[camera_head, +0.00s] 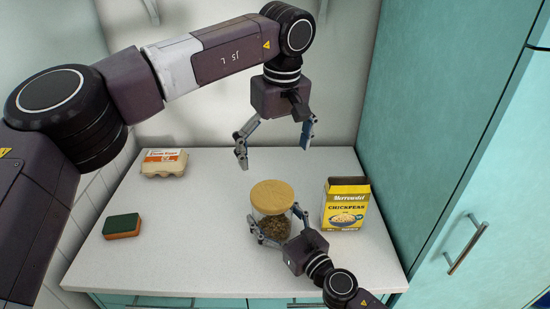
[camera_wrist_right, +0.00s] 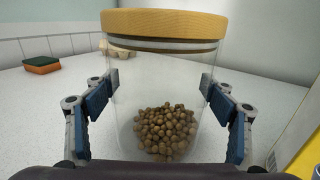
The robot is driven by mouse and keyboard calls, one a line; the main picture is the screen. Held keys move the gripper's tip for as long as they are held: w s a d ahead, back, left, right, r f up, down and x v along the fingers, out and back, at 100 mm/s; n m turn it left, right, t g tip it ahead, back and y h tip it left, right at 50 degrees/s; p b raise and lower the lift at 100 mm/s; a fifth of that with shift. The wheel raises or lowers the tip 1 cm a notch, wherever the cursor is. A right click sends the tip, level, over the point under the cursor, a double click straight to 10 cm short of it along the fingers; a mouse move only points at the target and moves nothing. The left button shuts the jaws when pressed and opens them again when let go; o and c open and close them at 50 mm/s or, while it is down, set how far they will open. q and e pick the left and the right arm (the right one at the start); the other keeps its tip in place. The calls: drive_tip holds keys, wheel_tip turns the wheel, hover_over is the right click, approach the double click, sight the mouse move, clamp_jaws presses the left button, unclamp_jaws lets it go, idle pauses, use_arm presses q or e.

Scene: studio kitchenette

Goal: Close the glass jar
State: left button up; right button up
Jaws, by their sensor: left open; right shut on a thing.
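The glass jar (camera_head: 270,227) stands upright on the counter, with brown chickpea-like pieces in its lower part. The round wooden lid (camera_head: 272,196) sits level on the jar's mouth; in the right wrist view the lid (camera_wrist_right: 164,24) covers the top, with a clear band just below it. My right gripper (camera_head: 277,228) is shut on the jar, one finger on each side of the glass; its fingers also show in the right wrist view (camera_wrist_right: 160,92). My left gripper (camera_head: 276,147) is open and empty, above and behind the lid, apart from it.
A yellow chickpeas box (camera_head: 345,205) stands close to the jar's right. An egg carton (camera_head: 164,162) lies at the back left, and a green and orange sponge (camera_head: 122,226) at the left. The white counter (camera_head: 190,215) is clear between sponge and jar. Teal cabinets (camera_head: 450,130) bound the right side.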

sight(284, 228)
drive_tip(key=o, duration=1.8)
drive_tip(key=shift+c, duration=0.2)
drive_tip(key=v, duration=1)
drive_tip(key=shift+s, duration=0.35)
drive_tip(key=shift+s+d, duration=0.5)
